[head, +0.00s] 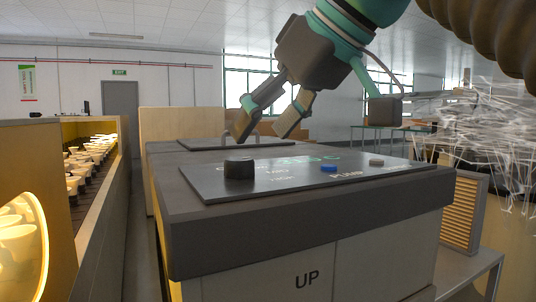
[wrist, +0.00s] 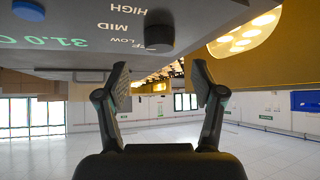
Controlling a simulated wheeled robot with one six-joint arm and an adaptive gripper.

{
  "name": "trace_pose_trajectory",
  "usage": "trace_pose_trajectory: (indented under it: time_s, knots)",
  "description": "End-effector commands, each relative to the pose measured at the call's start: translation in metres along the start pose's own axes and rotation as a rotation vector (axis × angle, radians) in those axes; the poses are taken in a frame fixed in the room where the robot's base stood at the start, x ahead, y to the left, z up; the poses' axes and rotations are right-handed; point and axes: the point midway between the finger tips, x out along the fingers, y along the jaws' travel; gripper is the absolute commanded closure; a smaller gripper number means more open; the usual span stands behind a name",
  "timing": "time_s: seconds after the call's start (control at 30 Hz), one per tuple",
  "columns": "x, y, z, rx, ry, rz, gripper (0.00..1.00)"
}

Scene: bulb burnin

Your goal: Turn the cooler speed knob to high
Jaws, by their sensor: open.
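The cooler speed knob is a short black cylinder (head: 239,169) on the dark control panel (head: 215,188) of the cooler (head: 265,234). In the wrist view, which looks upside down, the knob (wrist: 159,33) sits beside the labels HIGH, MID and LOW. I cannot make out which label it points to. My gripper (head: 263,124) is open and empty above the cooler top, behind the knob and apart from it. In the wrist view the fingertips (wrist: 160,80) are spread wide, with the knob beyond the gap between them.
A blue button (head: 328,168) and a brownish button (head: 376,162) are on the same panel, near a green readout of about 31.0 C. A lit rack of pale bulbs (head: 80,165) stands to the left. A tangle of pale strands (head: 490,135) is to the right.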

Motion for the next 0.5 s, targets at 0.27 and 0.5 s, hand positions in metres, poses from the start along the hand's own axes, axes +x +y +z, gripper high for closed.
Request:
trace_pose_trajectory:
  time_s: [0.27, 0.5]
  knots:
    - [0.046, 0.000, 0.001, 0.000, -0.002, -0.002, 0.32]
    - [0.060, 0.000, 0.000, 0.001, 0.000, 0.001, 0.32]
